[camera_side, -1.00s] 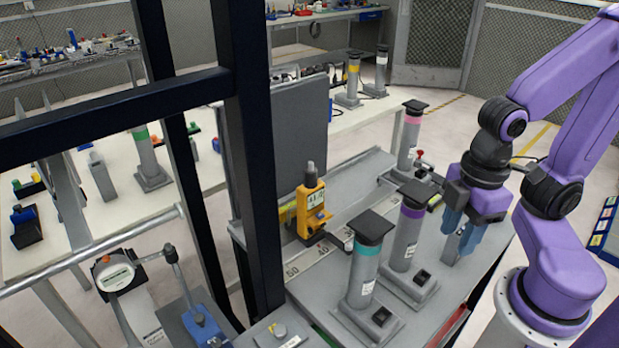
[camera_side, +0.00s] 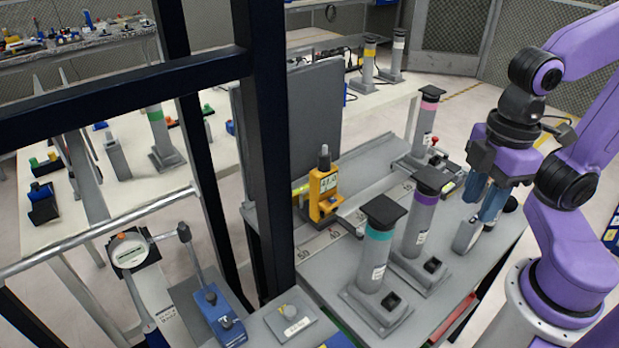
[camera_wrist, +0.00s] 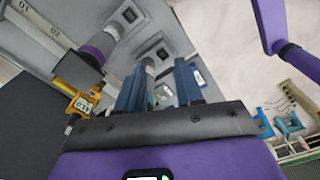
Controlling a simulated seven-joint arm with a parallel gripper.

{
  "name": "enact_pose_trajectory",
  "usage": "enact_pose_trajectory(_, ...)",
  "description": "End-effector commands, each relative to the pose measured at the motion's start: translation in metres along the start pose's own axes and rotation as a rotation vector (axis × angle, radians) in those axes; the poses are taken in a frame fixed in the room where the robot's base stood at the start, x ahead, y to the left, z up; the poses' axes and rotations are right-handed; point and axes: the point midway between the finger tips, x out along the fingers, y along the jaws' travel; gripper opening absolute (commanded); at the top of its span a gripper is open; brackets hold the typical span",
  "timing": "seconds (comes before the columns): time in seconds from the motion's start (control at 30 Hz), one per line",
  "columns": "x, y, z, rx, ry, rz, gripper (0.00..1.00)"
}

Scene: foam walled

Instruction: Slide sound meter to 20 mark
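The yellow sound meter (camera_side: 322,192) stands upright beside the scale strip (camera_side: 318,242), with a grey tip on top and a small display. The 50 mark shows at the strip's near end. The meter also shows at the left in the wrist view (camera_wrist: 80,98), where the 10 and 20 marks are at the top left of the strip (camera_wrist: 38,22). My gripper (camera_side: 490,203) is to the right of the meter, beyond the purple-banded post, and apart from the meter. In the wrist view its two blue fingers (camera_wrist: 160,85) are spread apart, with no held object clear between them.
A teal-banded post (camera_side: 377,245) and a purple-banded post (camera_side: 420,222) stand between the meter and my gripper. A pink-banded post (camera_side: 424,125) stands behind. A grey panel (camera_side: 312,120) rises behind the meter. Dark frame bars (camera_side: 262,150) cross the left.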

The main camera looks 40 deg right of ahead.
Motion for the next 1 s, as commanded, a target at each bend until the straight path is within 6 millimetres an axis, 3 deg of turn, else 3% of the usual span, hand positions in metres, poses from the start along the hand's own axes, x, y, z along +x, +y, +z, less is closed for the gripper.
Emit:
enact_pose_trajectory(0.27, -0.022, 0.023, -0.046, -0.044, -0.026, -0.003, 0.36)
enact_pose_trajectory(0.47, -0.035, 0.054, -0.092, -0.094, -0.049, -0.013, 0.36)
enact_pose_trajectory(0.7, -0.046, 0.115, -0.157, -0.178, -0.081, -0.041, 0.36)
enact_pose_trajectory(1.0, -0.042, 0.208, -0.212, -0.285, -0.102, -0.093, 0.36)
